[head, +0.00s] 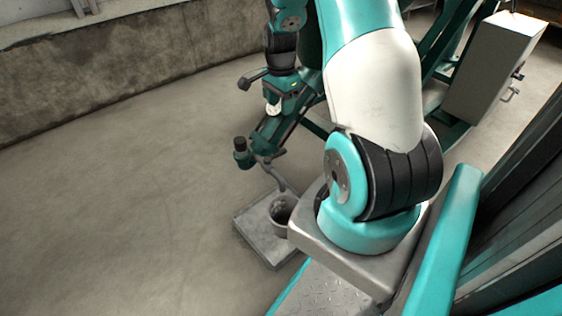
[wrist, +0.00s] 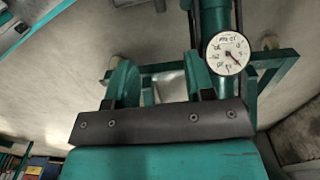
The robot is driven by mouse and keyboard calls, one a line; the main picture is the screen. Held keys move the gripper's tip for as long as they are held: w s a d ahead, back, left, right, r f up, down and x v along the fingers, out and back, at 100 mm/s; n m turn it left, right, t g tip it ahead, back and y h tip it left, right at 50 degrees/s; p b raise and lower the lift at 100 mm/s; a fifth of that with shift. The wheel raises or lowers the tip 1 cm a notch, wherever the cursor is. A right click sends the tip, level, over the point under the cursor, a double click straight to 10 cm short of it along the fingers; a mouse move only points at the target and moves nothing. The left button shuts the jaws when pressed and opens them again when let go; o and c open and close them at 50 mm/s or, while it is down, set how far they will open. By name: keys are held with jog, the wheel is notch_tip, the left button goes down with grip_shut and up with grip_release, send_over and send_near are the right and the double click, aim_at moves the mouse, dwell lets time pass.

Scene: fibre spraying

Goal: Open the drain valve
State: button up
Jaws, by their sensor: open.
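A green pipe assembly (head: 265,138) stands left of my arm in the head view. A curved grey spout (head: 272,176) hangs from it above a round metal cup. I cannot tell which is the drain valve's handle. A white dial gauge (wrist: 228,55) shows at the upper right in the wrist view, beside a green pipe. My gripper (wrist: 160,75) is open near this pipework. I see nothing clearly held between its fingers.
The metal cup (head: 281,210) sits on a square grey slab (head: 262,247) on the floor. A grey cabinet (head: 492,68) with a handle stands at the upper right. A low concrete wall (head: 120,70) runs along the back left. The floor at left is clear.

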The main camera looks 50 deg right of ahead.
aim_at(281, 151)
notch_tip(281, 151, down, 18)
jog(key=b, duration=0.8)
jog(key=shift+d+r, duration=0.1)
jog(key=shift+r, duration=0.1)
grip_shut()
